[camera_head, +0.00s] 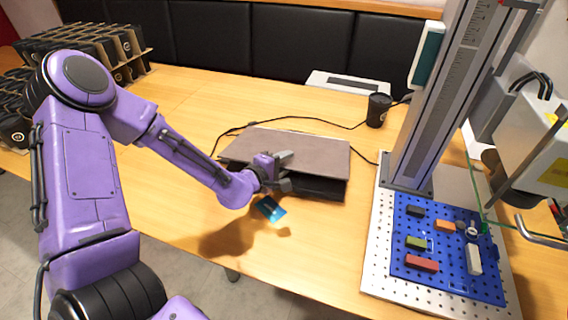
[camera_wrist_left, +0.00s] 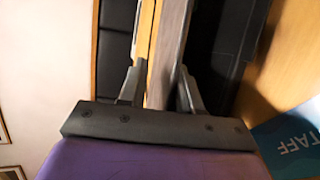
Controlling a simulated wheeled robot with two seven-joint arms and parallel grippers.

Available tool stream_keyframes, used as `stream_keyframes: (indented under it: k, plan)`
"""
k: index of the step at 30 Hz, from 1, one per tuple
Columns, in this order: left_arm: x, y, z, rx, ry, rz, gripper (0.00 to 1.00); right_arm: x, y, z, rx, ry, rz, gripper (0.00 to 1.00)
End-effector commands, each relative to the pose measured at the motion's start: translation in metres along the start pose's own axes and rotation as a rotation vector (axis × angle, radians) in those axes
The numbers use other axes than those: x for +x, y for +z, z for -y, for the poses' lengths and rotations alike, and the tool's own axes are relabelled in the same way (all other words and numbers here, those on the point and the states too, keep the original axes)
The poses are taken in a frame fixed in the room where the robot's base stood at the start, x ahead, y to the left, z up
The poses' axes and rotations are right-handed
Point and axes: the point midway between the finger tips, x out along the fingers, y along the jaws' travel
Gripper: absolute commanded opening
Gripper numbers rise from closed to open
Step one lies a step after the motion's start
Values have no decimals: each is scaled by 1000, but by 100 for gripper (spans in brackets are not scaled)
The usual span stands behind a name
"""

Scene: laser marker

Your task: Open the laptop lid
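The laptop stands on the wooden table with its grey-brown lid (camera_head: 318,152) tilted partly up. The dark laptop body (camera_head: 322,188) shows beneath the front edge. My left gripper (camera_head: 279,168) is at the middle of the lid's front edge. In the left wrist view the lid's edge (camera_wrist_left: 171,45) runs between the two fingers of the left gripper (camera_wrist_left: 160,82), which appear closed on it. The hinge side is hidden behind the lid. My right gripper is not in view.
A blue STAFF card (camera_head: 270,208) lies in front of the laptop. A black cup (camera_head: 378,110) and a cable are behind it. The laser marker's column (camera_head: 437,100) and perforated blue plate (camera_head: 448,275) stand right. Boxed cups (camera_head: 85,45) are far left.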

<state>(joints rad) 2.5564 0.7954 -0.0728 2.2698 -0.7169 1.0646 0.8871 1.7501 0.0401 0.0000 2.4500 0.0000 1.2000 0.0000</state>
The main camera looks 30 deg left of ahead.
Motion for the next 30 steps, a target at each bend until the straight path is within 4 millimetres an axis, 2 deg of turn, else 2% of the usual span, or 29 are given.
stream_keyframes:
  k: [4,5,6,8,30]
  plan:
    - [0,0,0,0,0,0,33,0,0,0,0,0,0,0]
    - [0,0,0,0,0,0,30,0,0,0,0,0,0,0]
    - [0,0,0,0,0,0,17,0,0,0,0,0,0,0]
    - [0,0,0,0,1,0,0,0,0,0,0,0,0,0]
    - [0,0,0,0,2,-1,0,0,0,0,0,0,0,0]
